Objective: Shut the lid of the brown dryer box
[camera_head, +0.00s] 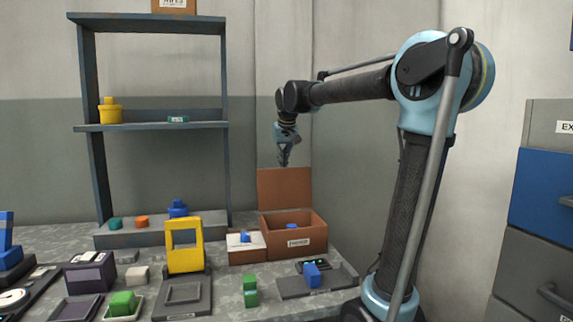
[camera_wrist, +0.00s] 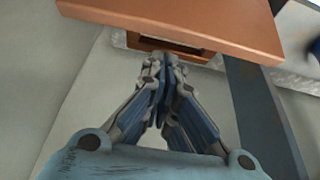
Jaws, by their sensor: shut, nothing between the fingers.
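The brown dryer box (camera_head: 305,238) stands at the back right of the table with a label on its front. Its lid (camera_head: 285,188) is up, roughly upright at the back of the box, and a blue piece (camera_head: 292,226) shows inside. My gripper (camera_head: 284,163) is just above the lid's top edge, pointing down, with its fingers together and empty. In the wrist view, the lid (camera_wrist: 190,22) crosses the top of the picture, beyond the closed fingertips of my gripper (camera_wrist: 162,62). I cannot tell whether they touch it.
Left of the box is a small brown box (camera_head: 246,256) with a white top and blue knob. A yellow frame (camera_head: 184,245) stands further left. A grey tray (camera_head: 318,285) with a blue block lies in front. A shelf rack (camera_head: 150,127) rises behind at left.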

